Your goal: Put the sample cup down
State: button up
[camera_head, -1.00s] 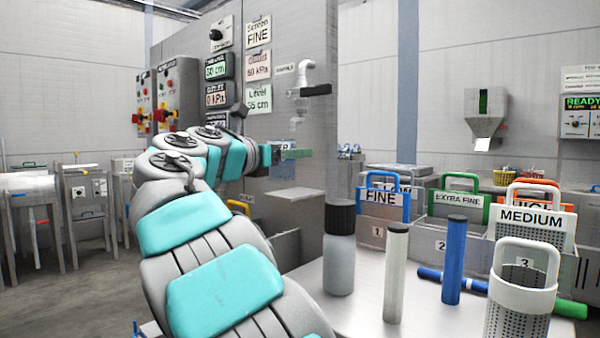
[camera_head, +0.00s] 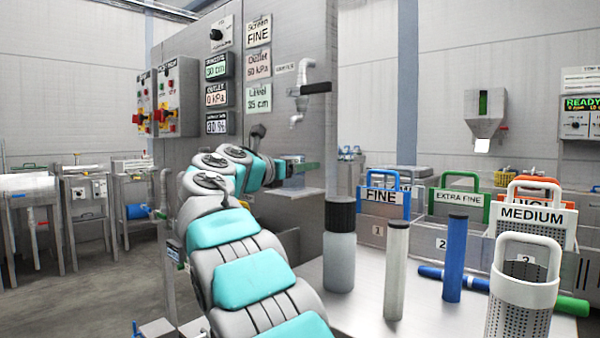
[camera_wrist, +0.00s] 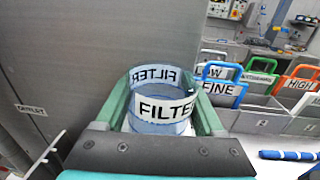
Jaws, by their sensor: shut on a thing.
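The sample cup (camera_wrist: 162,125) is a clear, bluish round cup with a white FILTER label, seen in the wrist view. The green fingers of my gripper (camera_wrist: 165,100) lie on either side of it and are shut on it. The cup looks roughly upright, with its open rim toward the camera. In the head view my gripper (camera_head: 300,167) is beside the grey panel, below the tap.
The grey panel (camera_head: 240,130) stands close to the gripper, with a tap (camera_head: 303,90) above. On the pale bench (camera_head: 360,310) stand a black-capped bottle (camera_head: 340,250), a white cylinder (camera_head: 397,270) and a blue cylinder (camera_head: 454,260). Labelled baskets, including FINE (camera_head: 383,198), are at the right.

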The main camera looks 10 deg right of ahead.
jog(key=shift+f, duration=0.15)
jog(key=o, duration=1.3)
jog(key=shift+f, duration=0.1)
jog(key=v, duration=1.2)
